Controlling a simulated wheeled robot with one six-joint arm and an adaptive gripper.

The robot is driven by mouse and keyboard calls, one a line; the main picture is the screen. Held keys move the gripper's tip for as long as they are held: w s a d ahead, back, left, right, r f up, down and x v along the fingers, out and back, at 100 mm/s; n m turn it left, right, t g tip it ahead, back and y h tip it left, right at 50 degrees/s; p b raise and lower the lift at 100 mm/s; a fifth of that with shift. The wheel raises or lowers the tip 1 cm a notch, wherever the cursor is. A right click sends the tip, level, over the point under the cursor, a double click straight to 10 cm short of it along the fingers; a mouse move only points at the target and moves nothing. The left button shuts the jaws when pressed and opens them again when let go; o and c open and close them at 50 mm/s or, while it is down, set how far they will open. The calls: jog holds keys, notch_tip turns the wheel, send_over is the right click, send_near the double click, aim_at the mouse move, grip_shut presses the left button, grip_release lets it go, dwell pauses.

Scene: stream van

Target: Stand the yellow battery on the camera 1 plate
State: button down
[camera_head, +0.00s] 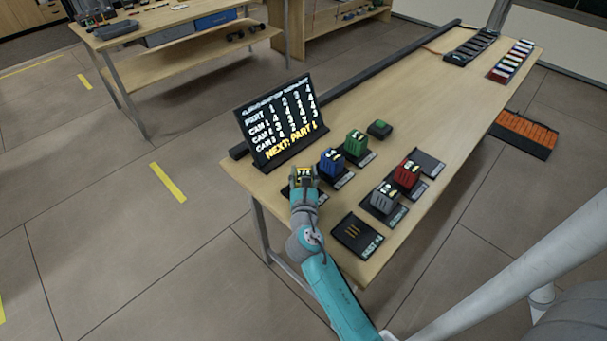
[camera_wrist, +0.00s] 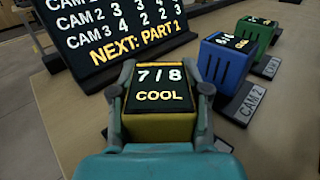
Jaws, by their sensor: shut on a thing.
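The yellow battery (camera_wrist: 160,100) is upright between the two fingers of my gripper (camera_wrist: 158,95), which is shut on it. Its dark top reads "7/8 COOL". In the head view the battery (camera_head: 304,172) and my gripper (camera_head: 304,180) are at the left end of the near table, in front of the sign. A dark plate (camera_head: 287,191) shows partly beneath them, in line with the blue battery's plate; it appears to be the camera 1 plate. My gripper and the battery hide most of it, and I cannot tell whether the battery touches it.
A blue battery (camera_head: 332,163) and a green one (camera_head: 356,143) stand on plates to the right. Red (camera_head: 407,174) and grey (camera_head: 384,196) batteries stand nearer the front edge. The sign (camera_head: 279,122) rises close behind my gripper. A dark pad (camera_head: 345,228) lies at the front.

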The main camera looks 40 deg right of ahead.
jog(key=shift+f, duration=0.3)
jog(key=shift+c, duration=2.3)
grip_release()
jog(key=shift+r, duration=0.1)
jog(key=shift+s+a, duration=0.2)
jog(key=v, duration=1.1)
jog(key=shift+s+a, duration=0.15)
